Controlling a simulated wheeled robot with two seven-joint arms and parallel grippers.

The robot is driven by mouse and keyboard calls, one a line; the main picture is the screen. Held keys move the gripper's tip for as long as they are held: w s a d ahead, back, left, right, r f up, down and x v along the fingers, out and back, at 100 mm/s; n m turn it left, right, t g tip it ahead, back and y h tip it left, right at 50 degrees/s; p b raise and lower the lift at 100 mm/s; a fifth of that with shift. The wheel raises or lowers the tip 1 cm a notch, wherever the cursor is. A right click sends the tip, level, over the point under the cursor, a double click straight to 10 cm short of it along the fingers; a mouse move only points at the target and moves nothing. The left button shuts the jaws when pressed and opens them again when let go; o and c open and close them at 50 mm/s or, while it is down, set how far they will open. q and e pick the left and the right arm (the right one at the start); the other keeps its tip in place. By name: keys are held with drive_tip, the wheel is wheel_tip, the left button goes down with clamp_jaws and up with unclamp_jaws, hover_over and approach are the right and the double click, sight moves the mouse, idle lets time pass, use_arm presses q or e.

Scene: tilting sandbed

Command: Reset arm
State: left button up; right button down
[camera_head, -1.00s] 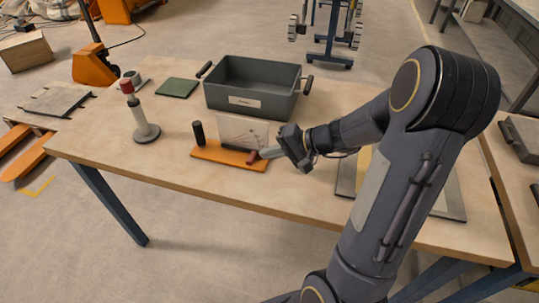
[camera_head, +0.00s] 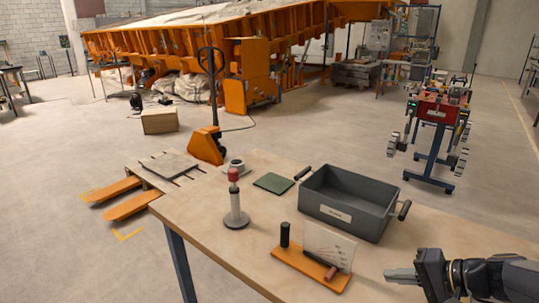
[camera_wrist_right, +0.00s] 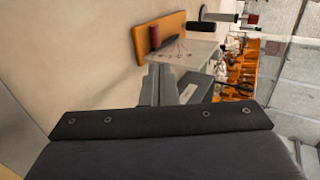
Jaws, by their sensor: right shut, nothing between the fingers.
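My right gripper (camera_head: 400,275) is at the lower right in the head view, over the wooden table (camera_head: 215,255). It is shut and empty, to the right of an orange stand (camera_head: 290,258) and apart from it. The stand carries a clear marked plate (camera_head: 328,243), a black upright cylinder (camera_head: 285,234) and a dark red piece (camera_head: 331,273) lying at its front. In the right wrist view the shut fingers (camera_wrist_right: 160,85) point toward the orange stand (camera_wrist_right: 145,32). My left gripper is not in view.
A grey bin (camera_head: 350,200) stands behind the stand. A red-topped post (camera_head: 235,205) and a green pad (camera_head: 273,183) are to the left. A pallet truck (camera_head: 207,145) is beyond the table. A wheeled cart (camera_head: 437,130) stands at the back right, with open floor around it.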

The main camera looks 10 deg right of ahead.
drive_tip(key=s+a+r+n+g+h+p, duration=0.1)
drive_tip(key=s+a+r+n+h+p, duration=0.1)
drive_tip(key=s+a, duration=0.5)
drive_tip(key=s+a+r+n+g+h+p, duration=0.1)
drive_tip(key=s+a+r+n+p, duration=0.3)
drive_tip(key=a, duration=0.5)
drive_tip(key=shift+s+n+g+h, duration=0.45)
drive_tip(key=shift+s+n, duration=0.65)
drive_tip(key=shift+s, duration=0.45)
